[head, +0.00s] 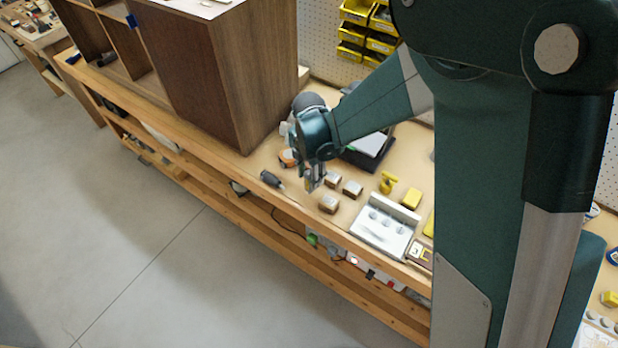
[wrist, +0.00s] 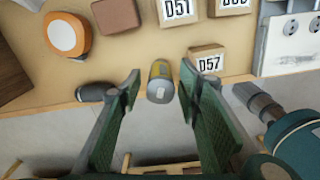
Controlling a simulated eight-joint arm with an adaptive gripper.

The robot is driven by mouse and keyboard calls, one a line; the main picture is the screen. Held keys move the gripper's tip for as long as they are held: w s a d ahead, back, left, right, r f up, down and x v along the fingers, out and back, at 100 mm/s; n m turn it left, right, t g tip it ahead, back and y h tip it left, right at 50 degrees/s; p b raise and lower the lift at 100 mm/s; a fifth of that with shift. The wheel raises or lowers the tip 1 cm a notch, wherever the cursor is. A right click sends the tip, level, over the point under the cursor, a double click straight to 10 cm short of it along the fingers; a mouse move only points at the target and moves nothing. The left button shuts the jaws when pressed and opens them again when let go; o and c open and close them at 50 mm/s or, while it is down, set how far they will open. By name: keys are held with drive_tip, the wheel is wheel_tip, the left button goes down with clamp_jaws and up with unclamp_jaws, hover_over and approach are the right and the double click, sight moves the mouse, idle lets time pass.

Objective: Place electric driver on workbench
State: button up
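A dark, roughly cylindrical tool with a lighter tip (head: 270,179), which looks like the electric driver, lies on the workbench (head: 330,222) near its front edge. In the wrist view the dark tool (wrist: 96,91) is at the left, partly hidden behind a finger. My gripper (head: 315,183) is low over the bench front, just right of the tool. In the wrist view its two fingers (wrist: 160,80) are spread. A small yellow-and-grey cylinder (wrist: 160,84) shows between them with gaps on both sides; whether it stands on the bench edge is unclear.
An orange-and-white round item (wrist: 68,35) lies behind the dark tool. Small labelled blocks (wrist: 208,62) and a white tray (head: 385,227) are to the right. A large wooden cabinet (head: 215,80) blocks the left. Floor lies beyond the front edge.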

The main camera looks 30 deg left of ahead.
drive_tip(key=shift+r, duration=5.6)
drive_tip(key=shift+w+d+r, duration=0.1)
drive_tip(key=shift+d+r, duration=0.05)
drive_tip(key=shift+d, duration=0.05)
drive_tip(key=w+d+r+m+t+y, duration=0.15)
drive_tip(key=d+r+m, duration=0.35)
drive_tip(key=d, duration=0.5)
drive_tip(key=w+d+r+m, duration=0.2)
drive_tip(key=d+r+m, duration=0.3)
drive_tip(key=d, duration=0.5)
drive_tip(key=w+d+r+m+t, duration=0.1)
drive_tip(key=w+d+r+m, duration=0.1)
drive_tip(key=d+r+m, duration=0.6)
drive_tip(key=s+d+m+t, duration=0.1)
drive_tip(key=s+d+m, duration=0.3)
drive_tip(key=d, duration=0.5)
drive_tip(key=s+d+m+t+h, duration=0.1)
drive_tip(key=s+d+m, duration=0.3)
drive_tip(key=d, duration=0.6)
drive_tip(key=s+d+m+t, duration=0.2)
drive_tip(key=s+d+m, duration=0.1)
drive_tip(key=d+m, duration=0.4)
drive_tip(key=d, duration=0.3)
drive_tip(key=shift+s+d+r+m+t, duration=0.15)
drive_tip(key=shift+s+r+m+t, duration=0.2)
drive_tip(key=shift+s+r+m, duration=0.05)
